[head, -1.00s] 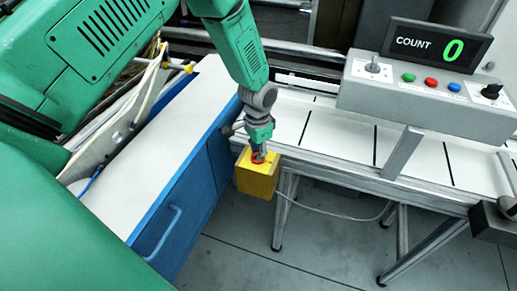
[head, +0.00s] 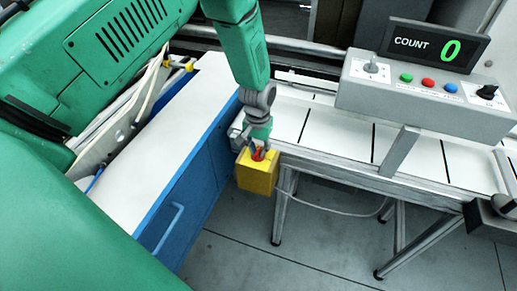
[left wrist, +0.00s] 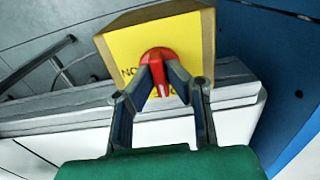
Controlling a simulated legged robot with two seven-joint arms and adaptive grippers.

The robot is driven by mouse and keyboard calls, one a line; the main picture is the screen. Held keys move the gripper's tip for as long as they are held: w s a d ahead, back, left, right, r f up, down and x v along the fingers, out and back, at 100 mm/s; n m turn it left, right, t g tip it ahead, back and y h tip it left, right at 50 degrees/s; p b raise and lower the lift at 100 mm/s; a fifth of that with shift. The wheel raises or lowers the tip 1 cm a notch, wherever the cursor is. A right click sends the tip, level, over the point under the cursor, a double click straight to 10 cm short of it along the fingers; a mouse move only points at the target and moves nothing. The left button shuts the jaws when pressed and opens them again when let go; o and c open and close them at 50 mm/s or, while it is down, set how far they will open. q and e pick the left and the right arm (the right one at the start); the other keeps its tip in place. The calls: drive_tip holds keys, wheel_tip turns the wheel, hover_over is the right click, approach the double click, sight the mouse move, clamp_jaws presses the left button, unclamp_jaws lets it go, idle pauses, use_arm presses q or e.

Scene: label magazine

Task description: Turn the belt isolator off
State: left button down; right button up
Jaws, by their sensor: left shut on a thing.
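The belt isolator is a yellow box (head: 257,180) at the near left end of the conveyor, with a red rotary handle (head: 258,155) on its face. My left gripper (head: 257,151) comes down from above onto the handle. In the left wrist view the yellow box (left wrist: 115,48) fills the upper middle. Its red handle (left wrist: 158,57) sits between my left fingertips (left wrist: 160,88), which are closed on it. Lettering on the face is partly hidden by the fingers. My right gripper is not in view.
A white conveyor belt (head: 347,134) runs to the right. Above it is a grey control box (head: 420,98) with buttons and a count display (head: 433,44) reading 0. A blue cabinet (head: 186,190) with a white top stands left of the isolator. Open floor lies in front.

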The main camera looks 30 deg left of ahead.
sight(258, 149)
use_arm(q)
drive_tip(key=shift+w+r, duration=0.2)
drive_tip(key=shift+w, duration=0.1)
drive_tip(key=c, duration=1.6)
unclamp_jaws()
drive_tip(key=shift+s+f, duration=0.1)
drive_tip(key=shift+r, duration=0.35)
wheel_tip(258, 149, up, 11)
